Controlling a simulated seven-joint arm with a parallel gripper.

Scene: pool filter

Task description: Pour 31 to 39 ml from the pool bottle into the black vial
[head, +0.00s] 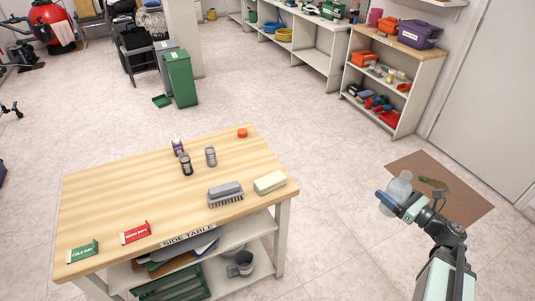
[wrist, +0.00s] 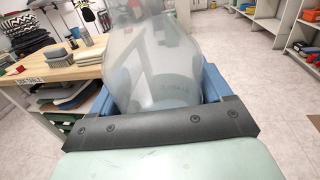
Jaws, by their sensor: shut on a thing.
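My gripper (head: 391,203) is shut on a translucent, greyish bottle (head: 399,188), taken to be the pool bottle, to the right of the side table and clear of it. In the wrist view the bottle (wrist: 152,62) stands between the blue fingers of my gripper (wrist: 150,95); its top is cut off. How much liquid is in it cannot be told. The black vial (head: 186,166) stands upright on the table, far left of my gripper. A grey vial (head: 210,157) stands to its right and a purple-and-white container (head: 178,147) behind it.
A brown mat (head: 470,205) lies on the floor at right. The floor between table and shelves is clear.

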